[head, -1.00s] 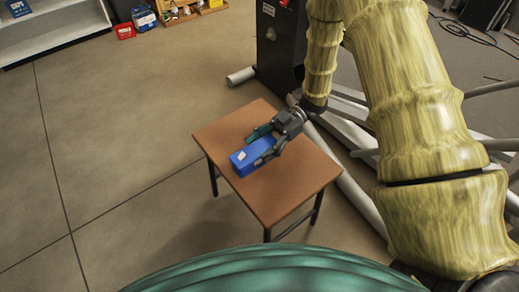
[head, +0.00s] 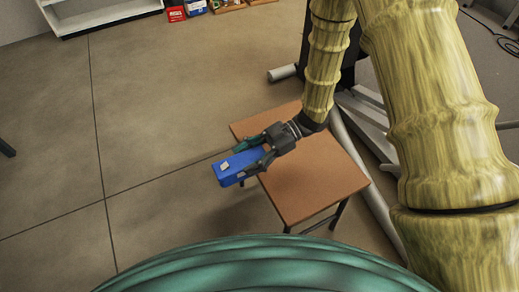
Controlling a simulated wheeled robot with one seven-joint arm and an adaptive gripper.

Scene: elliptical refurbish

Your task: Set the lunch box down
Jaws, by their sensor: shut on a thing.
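The lunch box is a blue box (head: 238,168) with a small white label, seen in the head view left of the middle. My gripper (head: 252,157) is shut on it, with one finger along each long side. The box sticks out past the left edge of a small brown table (head: 318,185), with its far end over the floor. It appears to be above the table top; the exact height is hard to tell. The gripper covers the inner end of the box.
The brown table top is bare at its middle and right. Pale beams (head: 372,200) lie on the floor to its right. Open floor lies to the left.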

